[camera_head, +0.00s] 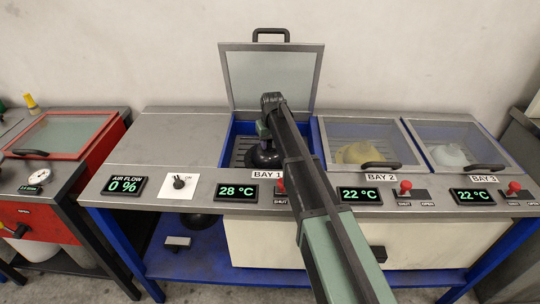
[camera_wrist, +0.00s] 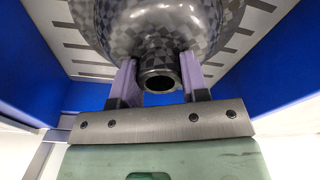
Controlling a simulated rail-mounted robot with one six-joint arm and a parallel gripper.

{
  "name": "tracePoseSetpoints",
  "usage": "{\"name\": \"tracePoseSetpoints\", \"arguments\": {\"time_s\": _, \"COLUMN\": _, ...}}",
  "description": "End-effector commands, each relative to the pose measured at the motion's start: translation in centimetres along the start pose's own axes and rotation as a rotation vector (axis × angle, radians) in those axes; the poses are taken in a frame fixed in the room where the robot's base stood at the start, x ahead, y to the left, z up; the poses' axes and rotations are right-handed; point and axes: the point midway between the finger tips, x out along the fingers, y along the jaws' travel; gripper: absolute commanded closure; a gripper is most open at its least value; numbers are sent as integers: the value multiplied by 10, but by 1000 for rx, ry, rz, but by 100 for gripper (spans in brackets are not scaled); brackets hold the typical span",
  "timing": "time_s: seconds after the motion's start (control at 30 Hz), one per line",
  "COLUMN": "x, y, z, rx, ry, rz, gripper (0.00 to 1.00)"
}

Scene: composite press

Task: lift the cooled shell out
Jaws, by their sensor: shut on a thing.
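The shell (camera_head: 266,158) is a dark, rounded piece inside the blue-walled Bay 1 (camera_head: 234,128), whose glass lid (camera_head: 270,78) stands open. In the wrist view the shell (camera_wrist: 150,25) has a grey-black checkered surface and a short round neck with a dark open end. My gripper (camera_wrist: 160,78) has its two purple fingers on either side of this neck, shut on it. In the head view my gripper (camera_head: 263,133) is over the shell, partly hidden by my arm. I cannot tell whether the shell touches the slotted floor. The Bay 1 display (camera_head: 237,191) reads 28 °C.
Bay 2 (camera_head: 362,150) holds a yellowish piece and Bay 3 (camera_head: 450,152) a pale one, both under closed lids and reading 22 °C. The air flow display (camera_head: 123,186) reads 0 %. A bare metal top (camera_head: 180,135) lies left of Bay 1. A red-framed unit (camera_head: 65,135) stands far left.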

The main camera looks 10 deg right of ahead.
Motion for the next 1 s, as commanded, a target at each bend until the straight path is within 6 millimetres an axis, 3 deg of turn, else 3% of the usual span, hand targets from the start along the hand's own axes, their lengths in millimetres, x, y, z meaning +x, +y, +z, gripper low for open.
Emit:
{"name": "tracePoseSetpoints", "arguments": {"time_s": 0.03, "x": 0, "y": 0, "z": 0, "rx": 0, "ry": 0, "rz": 0, "gripper": 89}}
{"name": "tracePoseSetpoints", "arguments": {"time_s": 0.1, "x": 0, "y": 0, "z": 0, "rx": 0, "ry": 0, "rz": 0, "gripper": 100}}
{"name": "tracePoseSetpoints", "arguments": {"time_s": 0.43, "x": -2, "y": 0, "z": 0, "rx": 0, "ry": 0, "rz": 0, "gripper": 100}}
{"name": "tracePoseSetpoints", "arguments": {"time_s": 0.63, "x": -18, "y": 0, "z": -2, "rx": 0, "ry": 0, "rz": 0, "gripper": 100}}
{"name": "tracePoseSetpoints", "arguments": {"time_s": 0.77, "x": -43, "y": 0, "z": -5, "rx": 0, "ry": 0, "rz": 0, "gripper": 100}}
{"name": "tracePoseSetpoints", "arguments": {"time_s": 1.0, "x": -127, "y": 0, "z": -16, "rx": 0, "ry": 0, "rz": 0, "gripper": 100}}
